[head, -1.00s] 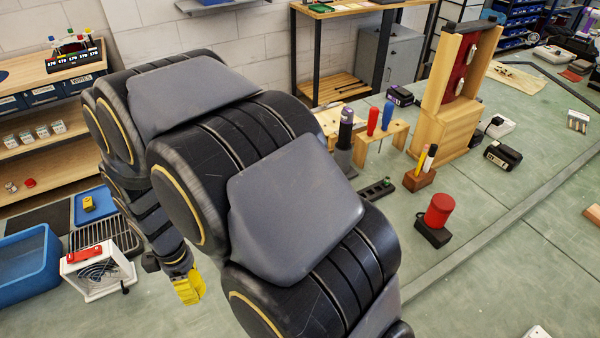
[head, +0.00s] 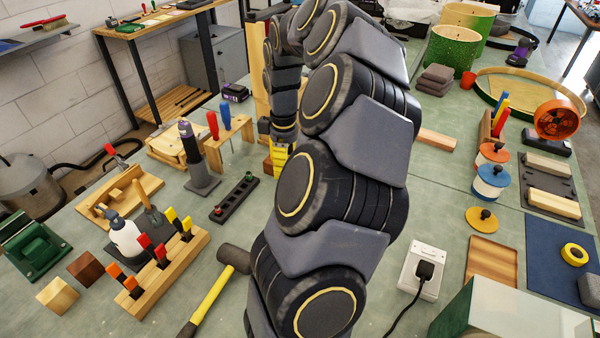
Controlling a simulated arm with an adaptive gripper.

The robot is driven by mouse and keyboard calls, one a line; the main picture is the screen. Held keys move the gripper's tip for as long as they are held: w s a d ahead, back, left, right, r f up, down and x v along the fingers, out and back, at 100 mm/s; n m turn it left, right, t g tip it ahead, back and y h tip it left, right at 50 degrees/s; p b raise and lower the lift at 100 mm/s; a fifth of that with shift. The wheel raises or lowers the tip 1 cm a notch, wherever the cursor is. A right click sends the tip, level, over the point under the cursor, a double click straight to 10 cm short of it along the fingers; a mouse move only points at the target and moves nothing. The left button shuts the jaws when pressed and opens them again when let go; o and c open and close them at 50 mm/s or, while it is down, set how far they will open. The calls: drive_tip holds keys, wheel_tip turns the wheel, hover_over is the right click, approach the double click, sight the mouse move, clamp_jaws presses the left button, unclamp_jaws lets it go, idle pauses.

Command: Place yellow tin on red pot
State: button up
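My gripper (head: 280,160) is small and partly hidden by my arm, over the bench behind the black socket strip. Yellow shows at its end; I cannot tell whether this is its fingers or a held tin, nor whether it is open. Which is the red pot is unclear.
A mallet (head: 220,280), a wooden rack of coloured-handled tools (head: 160,270) and a black socket strip (head: 234,198) lie left of my arm. A white socket box with a cable (head: 422,270) is to its right. An orange fan (head: 558,120) stands far right.

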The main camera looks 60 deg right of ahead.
drive_tip(key=shift+m, duration=0.5)
drive_tip(key=w+d+f, duration=0.1)
drive_tip(key=d+f, duration=0.2)
drive_tip(key=d, duration=0.1)
drive_tip(key=w+d+f, duration=0.1)
drive_tip(key=d+f, duration=0.1)
drive_tip(key=d, duration=0.3)
drive_tip(key=w+d+f, duration=0.1)
drive_tip(key=d+f, duration=0.2)
drive_tip(key=d, duration=0.1)
drive_tip(key=shift+d+f, duration=0.3)
drive_tip(key=shift+d, duration=0.1)
drive_tip(key=shift+w+d+f, duration=0.2)
drive_tip(key=shift+d+f, duration=0.05)
drive_tip(key=shift+f, duration=1.75)
drive_tip(key=shift+f, duration=0.15)
drive_tip(key=o, duration=1)
